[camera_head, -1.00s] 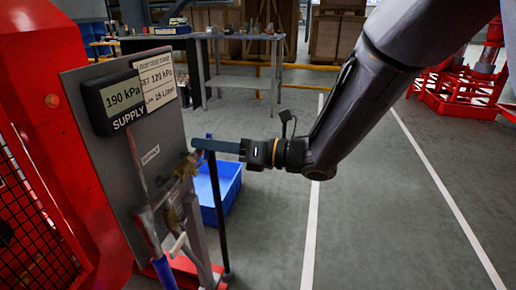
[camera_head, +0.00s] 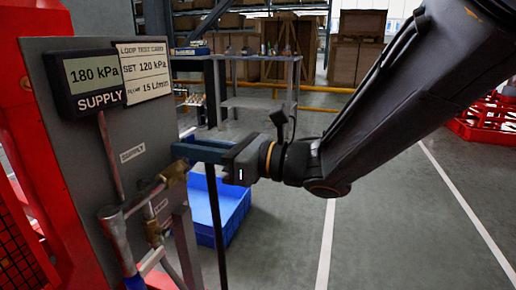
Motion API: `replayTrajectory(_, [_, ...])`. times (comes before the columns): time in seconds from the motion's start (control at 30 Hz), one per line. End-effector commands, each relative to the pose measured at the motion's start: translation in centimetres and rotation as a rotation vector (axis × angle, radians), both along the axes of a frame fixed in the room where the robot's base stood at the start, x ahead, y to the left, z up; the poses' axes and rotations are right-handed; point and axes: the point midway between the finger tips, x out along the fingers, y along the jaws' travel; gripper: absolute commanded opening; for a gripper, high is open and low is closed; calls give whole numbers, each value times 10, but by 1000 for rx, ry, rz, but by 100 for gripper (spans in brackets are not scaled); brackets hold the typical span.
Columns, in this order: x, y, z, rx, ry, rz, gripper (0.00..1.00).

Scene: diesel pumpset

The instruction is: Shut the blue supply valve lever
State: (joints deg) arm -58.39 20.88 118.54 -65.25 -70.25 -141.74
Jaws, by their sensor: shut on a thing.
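The blue supply valve lever (camera_head: 194,152) sticks out from above the brass valve (camera_head: 175,174) in front of the grey panel, pointing right, roughly level. My gripper (camera_head: 226,158) comes in from the right and is shut on the lever's outer end. The fingertips and the lever overlap, so the exact contact is hard to see. The supply gauge (camera_head: 92,77) on the panel reads 180 kPa. A card (camera_head: 146,72) beside it says SET 120 kPa and 15 L/min.
A blue bin (camera_head: 232,204) stands on the floor behind the valve, with a dark upright post (camera_head: 217,215) before it. A grey workbench (camera_head: 250,104) stands behind. Red framing borders the panel at left. Open floor lies to the right.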

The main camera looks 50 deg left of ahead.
Motion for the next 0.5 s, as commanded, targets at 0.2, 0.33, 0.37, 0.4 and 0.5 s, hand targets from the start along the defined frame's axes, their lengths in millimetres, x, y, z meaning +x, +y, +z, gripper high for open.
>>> replayTrajectory(0.2, [-2, 0, 2, 3, -2, 4, 0])
replayTrajectory(0.33, [-1, 0, 2, 3, -1, 3, 17])
replayTrajectory(0.37, [-1, 0, 2, 3, -1, 3, 22])
replayTrajectory(0.4, [-1, 0, 2, 3, -1, 2, 29])
replayTrajectory(0.5, [0, 0, 1, 3, -1, 0, 34])
